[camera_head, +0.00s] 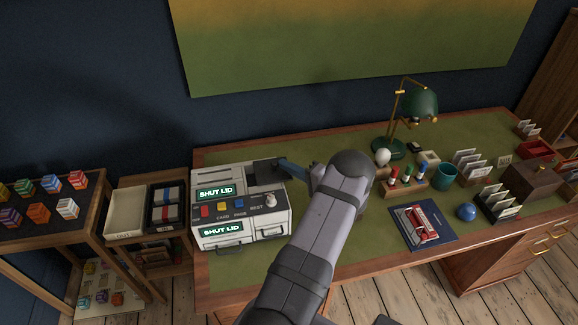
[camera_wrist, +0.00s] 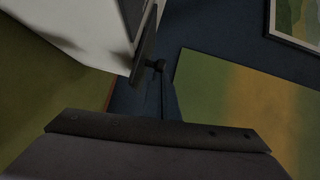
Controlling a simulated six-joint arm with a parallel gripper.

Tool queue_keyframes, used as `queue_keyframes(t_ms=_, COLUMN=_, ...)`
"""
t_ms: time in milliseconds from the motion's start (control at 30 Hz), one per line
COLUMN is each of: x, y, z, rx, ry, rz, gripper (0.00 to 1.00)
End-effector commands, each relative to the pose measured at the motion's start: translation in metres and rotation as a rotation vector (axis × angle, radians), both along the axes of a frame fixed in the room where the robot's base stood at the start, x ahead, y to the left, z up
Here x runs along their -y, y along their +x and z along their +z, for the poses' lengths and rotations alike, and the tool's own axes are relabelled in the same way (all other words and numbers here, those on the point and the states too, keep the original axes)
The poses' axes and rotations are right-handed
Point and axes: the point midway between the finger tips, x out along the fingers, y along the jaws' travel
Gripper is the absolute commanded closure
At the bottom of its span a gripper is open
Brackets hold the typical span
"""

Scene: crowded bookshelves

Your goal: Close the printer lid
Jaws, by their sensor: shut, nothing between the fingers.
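The printer (camera_head: 240,222) is a pale box on the left end of the desk, with coloured buttons, a knob and two green displays reading "SHUT LID". A dark lid part (camera_head: 266,170) shows at its top right back; its exact angle is hard to tell. My gripper (camera_head: 284,166) is shut and empty at the right of this dark part, seeming close to it; contact cannot be told. In the wrist view, the pale printer side (camera_wrist: 75,25) and a dark panel edge (camera_wrist: 145,45) fill the upper left. My arm hides the desk right of the printer.
A green lamp (camera_head: 420,105), a marker rack (camera_head: 405,183), a teal cup (camera_head: 445,177), a blue ball (camera_head: 466,212) and a booklet (camera_head: 424,224) stand or lie right of my arm. A shelf with small coloured boxes (camera_head: 38,213) is at the left. The wall is close behind the desk.

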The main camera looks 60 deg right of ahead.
Motion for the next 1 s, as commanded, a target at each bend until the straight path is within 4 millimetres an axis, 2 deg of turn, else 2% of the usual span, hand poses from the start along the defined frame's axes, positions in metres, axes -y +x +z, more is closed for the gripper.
queue_keyframes(t_ms=200, x=-0.023, y=0.024, z=0.0, rx=0.002, ry=0.002, rz=0.005, gripper=1.0)
queue_keyframes(t_ms=400, x=-0.032, y=0.031, z=0.0, rx=0.0, ry=0.002, rz=0.005, gripper=1.0)
queue_keyframes(t_ms=767, x=-0.033, y=0.031, z=-0.001, rx=0.0, ry=0.003, rz=0.013, gripper=1.0)
queue_keyframes(t_ms=1000, x=-0.017, y=0.011, z=0.0, rx=0.001, ry=-0.001, rz=0.0, gripper=1.0)
